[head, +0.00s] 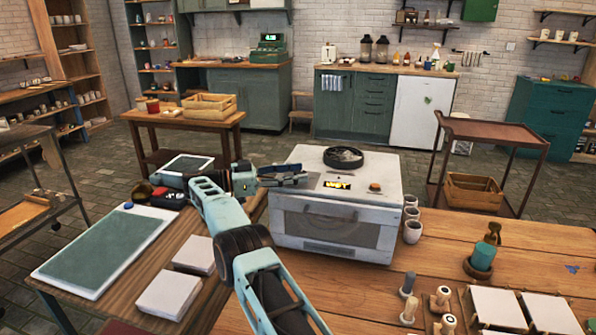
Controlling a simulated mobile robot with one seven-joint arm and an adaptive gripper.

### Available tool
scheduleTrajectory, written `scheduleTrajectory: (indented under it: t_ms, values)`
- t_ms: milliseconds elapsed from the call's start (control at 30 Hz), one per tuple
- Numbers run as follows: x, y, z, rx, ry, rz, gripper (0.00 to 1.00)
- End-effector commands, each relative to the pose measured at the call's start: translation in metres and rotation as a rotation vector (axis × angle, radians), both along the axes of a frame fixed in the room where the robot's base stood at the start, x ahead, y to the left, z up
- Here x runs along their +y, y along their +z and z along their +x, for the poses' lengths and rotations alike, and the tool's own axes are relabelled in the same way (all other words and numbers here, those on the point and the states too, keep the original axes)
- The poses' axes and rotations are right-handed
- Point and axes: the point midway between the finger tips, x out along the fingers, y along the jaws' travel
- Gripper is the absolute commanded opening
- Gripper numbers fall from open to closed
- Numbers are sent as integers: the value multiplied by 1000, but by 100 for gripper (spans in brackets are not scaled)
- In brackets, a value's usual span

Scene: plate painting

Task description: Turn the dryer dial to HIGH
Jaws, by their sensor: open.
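The dryer (335,228) is a white box with a wide front window, standing on the wooden table. On its top are a small lit display (337,185) with yellow characters, too small to read surely, and an orange dial (375,187) near the front right corner. The dial's setting is too small to make out. My gripper (300,178) is open, over the left part of the dryer's top, left of the display and apart from the dial. Its fingers are small and dark here.
A round black dish (343,158) sits on the dryer's top behind the display. Several small cups (412,231) stand close to the dryer's right side. White blocks (167,295) and a green-topped board (105,250) lie on the left table. The right table has bare wood near the dryer.

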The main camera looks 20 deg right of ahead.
Motion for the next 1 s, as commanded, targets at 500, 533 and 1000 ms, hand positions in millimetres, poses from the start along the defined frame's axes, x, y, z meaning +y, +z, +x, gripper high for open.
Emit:
scheduleTrajectory:
  t_ms: [500, 533, 1000]
  values:
    - [1, 1, 3, 4, 40, -4, 43]
    - [1, 1, 4, 3, 46, -4, 43]
    - [1, 0, 0, 3, 144, -4, 43]
